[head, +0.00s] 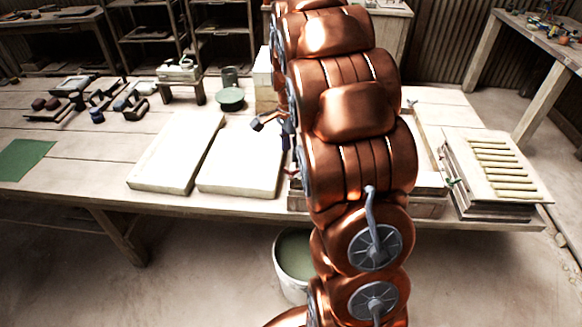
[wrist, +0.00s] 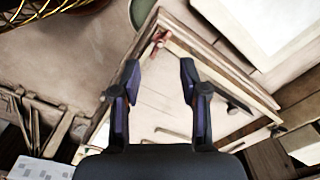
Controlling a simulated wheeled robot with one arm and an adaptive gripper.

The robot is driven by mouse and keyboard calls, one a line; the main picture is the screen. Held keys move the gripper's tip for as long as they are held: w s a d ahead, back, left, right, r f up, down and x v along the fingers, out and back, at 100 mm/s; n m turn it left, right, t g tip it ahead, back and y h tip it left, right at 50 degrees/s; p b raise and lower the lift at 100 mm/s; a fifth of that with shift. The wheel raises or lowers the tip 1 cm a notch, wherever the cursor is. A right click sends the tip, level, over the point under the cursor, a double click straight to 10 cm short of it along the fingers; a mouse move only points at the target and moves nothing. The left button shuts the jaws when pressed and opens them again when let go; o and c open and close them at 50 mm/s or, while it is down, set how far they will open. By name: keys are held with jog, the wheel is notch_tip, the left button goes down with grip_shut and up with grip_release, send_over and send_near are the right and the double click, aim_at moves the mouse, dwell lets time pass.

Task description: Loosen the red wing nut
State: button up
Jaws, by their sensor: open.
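The red wing nut (wrist: 158,42) sits at the upper corner of a wooden frame (wrist: 215,68) in the wrist view. A small red spot by the frame, partly behind my arm, may be the same nut in the head view. My gripper (wrist: 160,78) is open and empty. Its two dark fingers with purple sides point towards the nut, which lies beyond the fingertips, roughly between their lines and apart from them. In the head view my copper arm covers much of the frame, and only part of the dark gripper (head: 272,124) shows at its left.
Two pale slabs (head: 240,165) lie on the long table left of my arm. A stack with yellowish strips (head: 497,165) stands at the right end. A bucket (head: 293,262) stands below the table's front edge. A green cloth (head: 22,158) lies at far left.

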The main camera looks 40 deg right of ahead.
aim_at(291, 172)
jog(key=shift+f+p, duration=1.15)
jog(key=shift+f, duration=2.6)
jog(key=shift+c, duration=0.2)
grip_shut()
